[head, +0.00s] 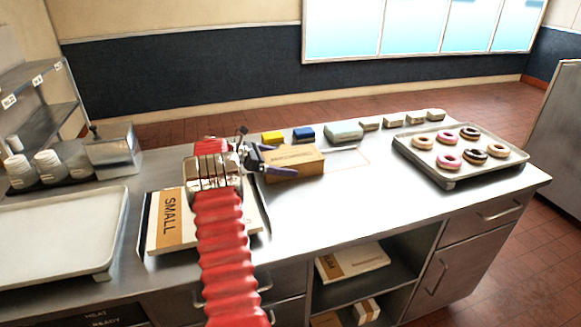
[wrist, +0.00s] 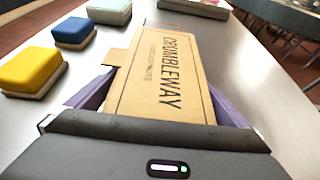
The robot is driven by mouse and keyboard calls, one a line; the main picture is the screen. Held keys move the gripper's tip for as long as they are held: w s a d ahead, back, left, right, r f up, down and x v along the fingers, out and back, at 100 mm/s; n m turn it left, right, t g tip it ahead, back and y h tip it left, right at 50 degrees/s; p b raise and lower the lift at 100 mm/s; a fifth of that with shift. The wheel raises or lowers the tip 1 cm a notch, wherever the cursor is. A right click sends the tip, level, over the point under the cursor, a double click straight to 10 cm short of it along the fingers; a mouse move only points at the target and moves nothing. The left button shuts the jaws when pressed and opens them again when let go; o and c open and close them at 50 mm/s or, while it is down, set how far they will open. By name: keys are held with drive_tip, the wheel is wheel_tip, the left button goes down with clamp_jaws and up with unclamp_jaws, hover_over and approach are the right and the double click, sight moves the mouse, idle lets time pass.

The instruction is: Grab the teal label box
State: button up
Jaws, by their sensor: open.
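A pale grey-teal block (head: 343,132) sits near the back edge of the counter, right of a blue block. It also shows at the top of the wrist view (wrist: 108,10), partly cut off; I cannot tell whether it is the teal label box. My gripper (head: 266,160) has its purple fingers on either side of a brown cardboard box marked CRUMBLEWAY (head: 293,161). In the wrist view this box (wrist: 160,75) lies between the open fingers (wrist: 158,98); I cannot tell whether they touch it. No teal label shows on its visible faces.
Yellow (head: 271,138) and blue (head: 303,134) blocks stand behind the cardboard box. A tray of doughnuts (head: 452,178) is at the right. A flat SMALL box (head: 168,218) lies under my arm. A pale tray (head: 60,235) is at the left. The counter's middle right is clear.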

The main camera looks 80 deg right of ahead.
drive_tip(key=shift+s, duration=0.1)
idle(0.5)
drive_tip(key=c, duration=0.8)
drive_tip(key=shift+o, duration=0.2)
wheel_tip(320, 180, up, 10)
drive_tip(key=shift+f, duration=0.1)
idle(0.5)
